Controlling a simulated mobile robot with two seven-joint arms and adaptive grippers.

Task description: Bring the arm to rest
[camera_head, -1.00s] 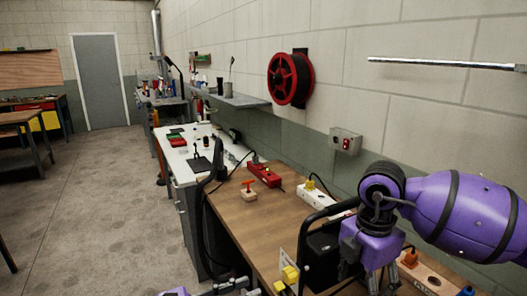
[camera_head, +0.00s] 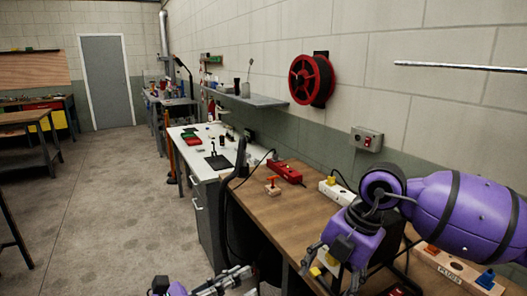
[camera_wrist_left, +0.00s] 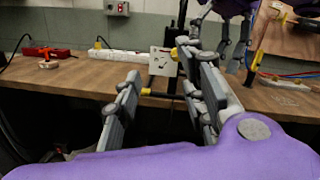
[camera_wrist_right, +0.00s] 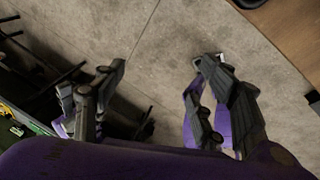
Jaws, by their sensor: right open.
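My right arm, purple, comes in from the right in the head view over the wooden bench (camera_head: 262,206). Its gripper (camera_head: 332,272) hangs low at the bench's front edge and is open. In the right wrist view its fingers (camera_wrist_right: 165,100) are apart, with bare floor between them. My left gripper (camera_head: 238,281) shows at the bottom of the head view, in front of the bench. In the left wrist view its two fingers (camera_wrist_left: 160,88) stand apart. A white plate (camera_wrist_left: 163,62) on the bench shows between and beyond them. I see nothing held in either gripper.
A red power strip (camera_head: 285,172), a white power strip (camera_head: 337,192) and a small red-handled block (camera_head: 272,186) lie on the bench. A labelled wooden socket board (camera_head: 455,271) is at right, under my right arm. Floor (camera_head: 105,215) to the left is clear.

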